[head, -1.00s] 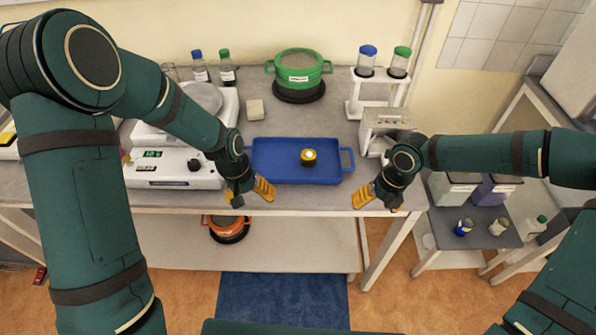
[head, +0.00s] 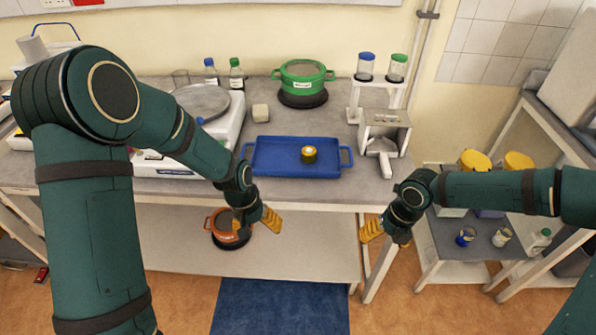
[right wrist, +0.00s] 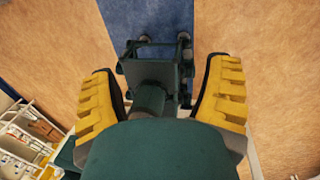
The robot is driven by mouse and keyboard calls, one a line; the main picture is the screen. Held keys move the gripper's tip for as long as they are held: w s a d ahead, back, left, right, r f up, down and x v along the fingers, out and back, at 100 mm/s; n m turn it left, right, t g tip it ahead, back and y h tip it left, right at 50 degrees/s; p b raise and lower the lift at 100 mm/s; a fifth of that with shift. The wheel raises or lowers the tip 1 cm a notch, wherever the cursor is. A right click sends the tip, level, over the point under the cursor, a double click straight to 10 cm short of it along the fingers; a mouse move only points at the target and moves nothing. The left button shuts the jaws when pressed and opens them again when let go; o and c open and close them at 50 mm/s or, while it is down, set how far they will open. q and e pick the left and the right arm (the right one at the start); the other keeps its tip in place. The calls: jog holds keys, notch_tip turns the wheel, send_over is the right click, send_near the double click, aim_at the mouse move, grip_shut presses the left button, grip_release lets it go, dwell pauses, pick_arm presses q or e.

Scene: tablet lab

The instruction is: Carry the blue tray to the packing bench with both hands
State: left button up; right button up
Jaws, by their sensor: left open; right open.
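The blue tray (head: 270,169) lies flat on the grey bench (head: 345,120), near its front edge, with a handle at each short end. A small dark pot with a yellow rim (head: 309,155) stands on it. My left gripper (head: 270,219) is open and empty, in front of the bench edge and below the tray's left part. My right gripper (head: 372,229) is open and empty, in front of the bench edge, right of the tray. In the right wrist view its two yellow fingers (right wrist: 165,95) are wide apart with nothing between them. Neither gripper touches the tray.
A green pot (head: 303,78) stands behind the tray. A white instrument (head: 222,128) is at left. An orange pot (head: 226,228) sits on the lower shelf. A side trolley (head: 470,245) stands right.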

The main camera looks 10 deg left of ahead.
pick_arm(q)
jog(key=shift+f+b, duration=0.35)
jog(key=shift+f, duration=0.35)
pick_arm(e)
notch_tip(320, 180, up, 11)
jog(key=d, duration=0.2)
